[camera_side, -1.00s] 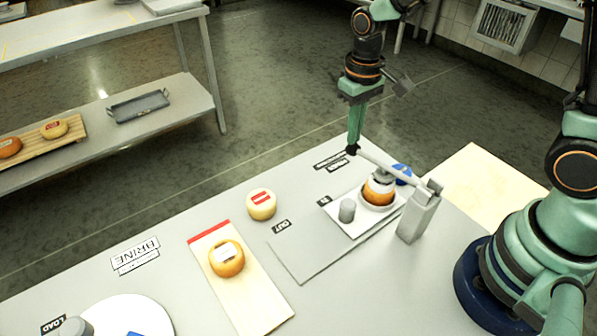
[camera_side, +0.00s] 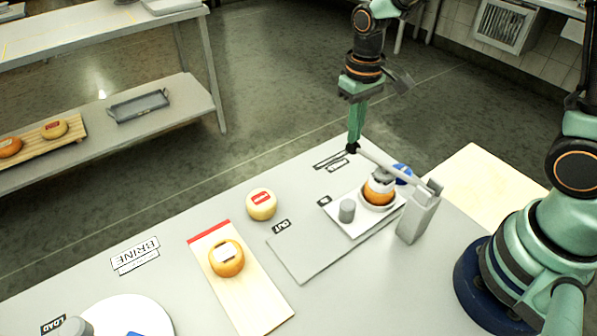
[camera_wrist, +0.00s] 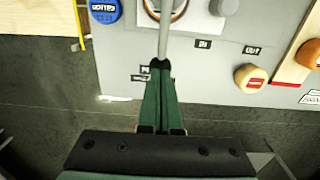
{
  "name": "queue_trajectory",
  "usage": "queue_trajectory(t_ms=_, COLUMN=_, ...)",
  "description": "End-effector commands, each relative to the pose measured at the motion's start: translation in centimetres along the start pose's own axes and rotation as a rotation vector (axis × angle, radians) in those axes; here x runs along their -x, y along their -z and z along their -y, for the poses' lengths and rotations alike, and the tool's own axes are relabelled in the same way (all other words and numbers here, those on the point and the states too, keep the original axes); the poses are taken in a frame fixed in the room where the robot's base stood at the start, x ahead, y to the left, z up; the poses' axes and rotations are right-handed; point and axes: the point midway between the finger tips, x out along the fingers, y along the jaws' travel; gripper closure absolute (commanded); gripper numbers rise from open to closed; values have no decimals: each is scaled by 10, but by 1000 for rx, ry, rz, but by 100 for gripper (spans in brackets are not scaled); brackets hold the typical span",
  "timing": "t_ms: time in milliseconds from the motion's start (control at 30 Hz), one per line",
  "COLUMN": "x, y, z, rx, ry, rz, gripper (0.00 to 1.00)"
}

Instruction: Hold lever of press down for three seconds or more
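The press lever (camera_side: 395,167) is a light grey bar running from the top of the grey press post (camera_side: 416,218) over a press plate to my gripper (camera_side: 353,149). Under the plate, an orange cheese wheel (camera_side: 378,197) sits in a white ring on the press base (camera_side: 350,225). In the wrist view my gripper (camera_wrist: 160,68) has its green fingers together at the lever's dark end. The lever (camera_wrist: 164,35) runs away from the fingertips. I cannot tell whether the fingers clasp that end or only touch it.
A small grey cylinder (camera_side: 347,210) stands on the base beside the cheese. A blue disc (camera_side: 403,173) lies behind the lever. A pale cheese (camera_side: 261,205) and a board (camera_side: 255,298) with an orange cheese (camera_side: 226,258) are to the left. The grey drain plate (camera_side: 300,262) is bare.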

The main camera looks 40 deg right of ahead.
Motion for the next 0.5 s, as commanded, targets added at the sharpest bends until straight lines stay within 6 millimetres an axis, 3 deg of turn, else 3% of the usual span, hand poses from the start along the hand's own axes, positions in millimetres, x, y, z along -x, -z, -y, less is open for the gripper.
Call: queue_trajectory(t_ms=500, x=25, y=1, z=0, rx=0, ry=0, rz=-3, gripper=100)
